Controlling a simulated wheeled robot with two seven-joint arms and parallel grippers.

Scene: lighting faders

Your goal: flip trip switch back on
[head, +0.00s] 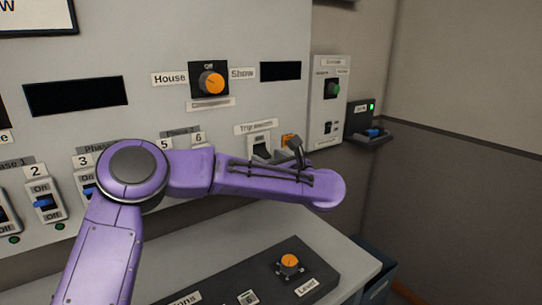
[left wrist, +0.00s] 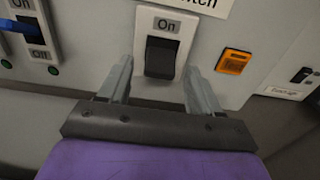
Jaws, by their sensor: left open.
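The trip switch (head: 261,147) is a dark rocker in a pale plate under a "Trip switch" label, on the right part of the grey panel. In the left wrist view the rocker (left wrist: 162,57) sits below an "On" label. My left gripper (left wrist: 160,82) is open and empty, with one finger on each side of the switch plate. I cannot tell whether the fingers touch the panel. In the head view my purple left arm crosses in front of the panel, and the gripper (head: 297,148) shows near the switch. My right gripper is not in view.
An orange indicator (left wrist: 233,62) is right of the switch. Blue-levered phase switches (head: 43,201) line the panel's left. An orange House/Show knob (head: 211,82) is above. A desk with a Level knob (head: 289,262) lies below. A grey control box (head: 329,103) is at right.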

